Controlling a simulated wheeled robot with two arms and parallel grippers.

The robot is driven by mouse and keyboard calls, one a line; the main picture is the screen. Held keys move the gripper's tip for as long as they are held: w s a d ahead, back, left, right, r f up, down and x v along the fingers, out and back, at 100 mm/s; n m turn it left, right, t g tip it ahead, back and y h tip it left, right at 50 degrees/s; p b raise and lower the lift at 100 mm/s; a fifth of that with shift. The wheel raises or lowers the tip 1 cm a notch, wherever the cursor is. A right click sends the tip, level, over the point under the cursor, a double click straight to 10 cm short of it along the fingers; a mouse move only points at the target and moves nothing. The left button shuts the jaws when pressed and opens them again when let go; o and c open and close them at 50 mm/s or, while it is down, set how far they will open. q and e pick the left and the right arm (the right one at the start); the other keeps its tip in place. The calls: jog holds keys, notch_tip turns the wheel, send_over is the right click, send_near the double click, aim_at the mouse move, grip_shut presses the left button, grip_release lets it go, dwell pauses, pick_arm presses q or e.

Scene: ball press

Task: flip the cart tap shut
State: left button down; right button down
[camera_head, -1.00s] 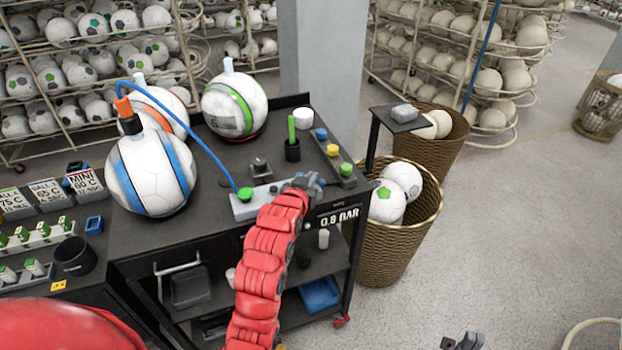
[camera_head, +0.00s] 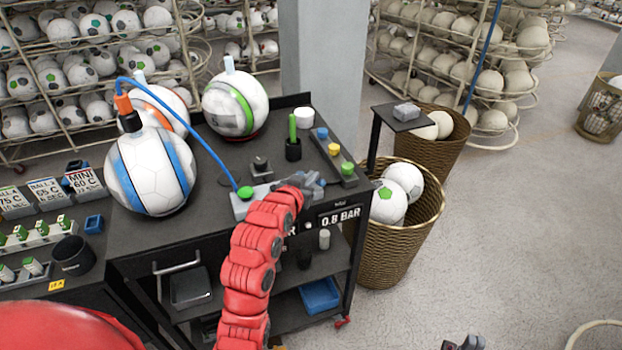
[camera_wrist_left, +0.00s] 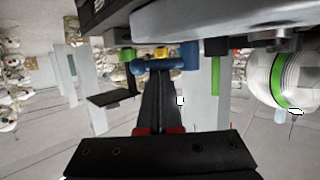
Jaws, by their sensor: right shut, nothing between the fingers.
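My left gripper (camera_head: 312,184) is at the front edge of the black cart top (camera_head: 232,165), by the right end of a grey block (camera_head: 241,208) with a green knob. In the left wrist view a blue lever-like part (camera_wrist_left: 158,66), perhaps the cart tap, lies across the tips of my left gripper (camera_wrist_left: 160,82). Whether the fingers touch it or hold it is unclear. The head view does not show this part clearly behind the hand. My right gripper (camera_head: 464,343) is shut and empty at the bottom edge, away from the cart.
A blue hose (camera_head: 190,121) arches from the blue-striped ball (camera_head: 152,172) to the block. More balls, a black cup (camera_head: 293,150) and a strip of coloured knobs (camera_head: 334,158) stand on the cart. A wicker basket (camera_head: 400,235) is to the right.

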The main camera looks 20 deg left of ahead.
pick_arm(q)
jog(key=shift+s+a+f+m+g+h+b, duration=0.1)
jog(key=shift+s+f+m+g+h+b, duration=0.15)
jog(key=shift+f+m+h+b, duration=0.45)
jog(key=shift+s+a+r+m+g+h+b, duration=0.15)
jog(key=shift+m+g+h+b, duration=0.2)
jog(key=shift+h+b, duration=0.75)
jog(key=shift+s+a+r+m+h+b, duration=0.15)
jog(key=shift+m+h+b, duration=0.55)
jog(key=shift+b, duration=1.3)
jog(key=shift+a, duration=0.15)
jog(key=shift+w+a+b, duration=0.15)
jog(key=shift+w+b, duration=0.05)
jog(key=shift+b, duration=0.3)
jog(key=shift+w+a, duration=0.2)
jog(key=shift+w, duration=0.25)
jog(key=shift+r, duration=0.1)
